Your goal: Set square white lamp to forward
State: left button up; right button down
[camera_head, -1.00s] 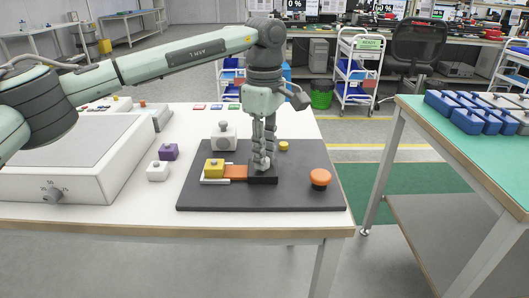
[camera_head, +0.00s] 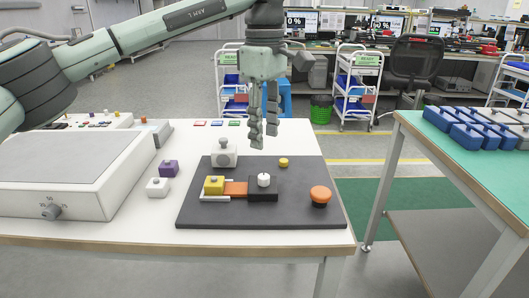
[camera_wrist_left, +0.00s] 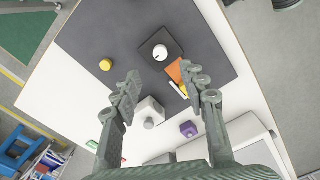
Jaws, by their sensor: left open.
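A square black block (camera_head: 263,194) with a round white knob (camera_head: 264,180) on top sits on the dark board. In the left wrist view the knob (camera_wrist_left: 160,52) shows a small dark mark at its edge. I cannot tell which thing is the square white lamp: a larger white block (camera_head: 224,156) with a grey knob stands at the board's back left, and a small white block (camera_head: 157,188) stands left of the board. My left gripper (camera_head: 264,136) is open and empty in the air above the black block, fingers pointing down, touching nothing. My right gripper is not in view.
A purple block (camera_head: 169,168) and a large white box (camera_head: 60,165) stand to the left.

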aim_at(223, 154)
jog(key=k, duration=1)
